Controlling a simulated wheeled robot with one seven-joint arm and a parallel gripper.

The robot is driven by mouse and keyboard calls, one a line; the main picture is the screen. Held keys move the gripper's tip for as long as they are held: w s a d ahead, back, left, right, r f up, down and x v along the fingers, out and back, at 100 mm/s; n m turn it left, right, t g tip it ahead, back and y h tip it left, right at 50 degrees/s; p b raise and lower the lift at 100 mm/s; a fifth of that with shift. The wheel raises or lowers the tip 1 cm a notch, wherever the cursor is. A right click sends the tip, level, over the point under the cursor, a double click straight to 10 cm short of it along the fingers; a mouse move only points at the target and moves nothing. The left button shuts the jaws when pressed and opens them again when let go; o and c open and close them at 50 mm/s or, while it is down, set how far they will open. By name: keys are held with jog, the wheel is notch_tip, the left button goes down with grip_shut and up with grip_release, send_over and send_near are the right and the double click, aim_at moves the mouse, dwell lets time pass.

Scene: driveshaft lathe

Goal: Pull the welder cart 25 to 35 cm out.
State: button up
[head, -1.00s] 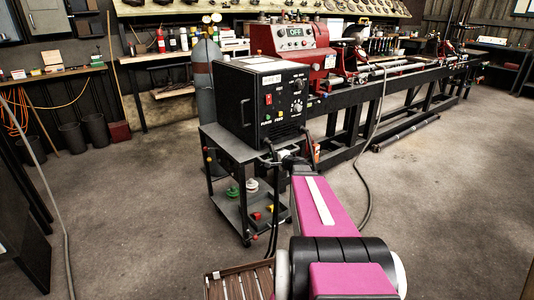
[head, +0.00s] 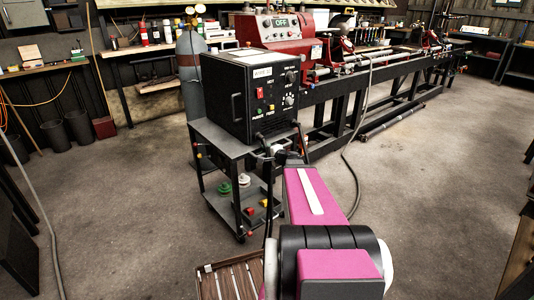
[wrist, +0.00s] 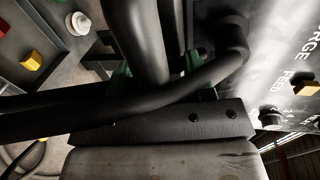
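The welder cart (head: 222,208) is a dark two-level trolley on casters, left of centre in the head view. It carries a black welder box (head: 250,95) with red, green and yellow buttons. My arm reaches forward to the cart's near right corner, where my gripper (head: 283,155) is mostly hidden among black cables and bars. In the wrist view, thick black cables (wrist: 130,105) cross in front of my gripper, with green bits showing behind them. A dark bar runs up between these bits. The fingertips are hidden, so I cannot tell whether they grip it.
The red lathe (head: 275,38) and its long black bench stand behind and right of the cart. A grey gas cylinder (head: 191,75) stands behind it. A hose (head: 352,170) lies on the floor at right. A slatted wooden rack (head: 230,281) is near, at bottom. Floor left is open.

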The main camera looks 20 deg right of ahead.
jog(key=shift+s, duration=0.1)
jog(key=v, duration=1)
jog(key=shift+s, duration=0.3)
jog(key=shift+d, duration=0.1)
jog(key=s+a+f+n+g+h, duration=0.1)
jog(key=s+a+f+n+g, duration=0.2)
jog(key=a+n+g, duration=0.1)
jog(key=s+a+f+n+g+h, duration=0.2)
jog(key=s+a+f+n+g, duration=0.1)
jog(key=a, duration=0.6)
jog(key=s+a+f+n+g+h, duration=0.2)
jog(key=s+a+f+n+g, duration=0.2)
jog(key=a+n+g, duration=0.3)
jog(key=shift+s+g, duration=0.3)
jog(key=shift+s, duration=0.45)
jog(key=shift+f, duration=0.1)
dwell(0.3)
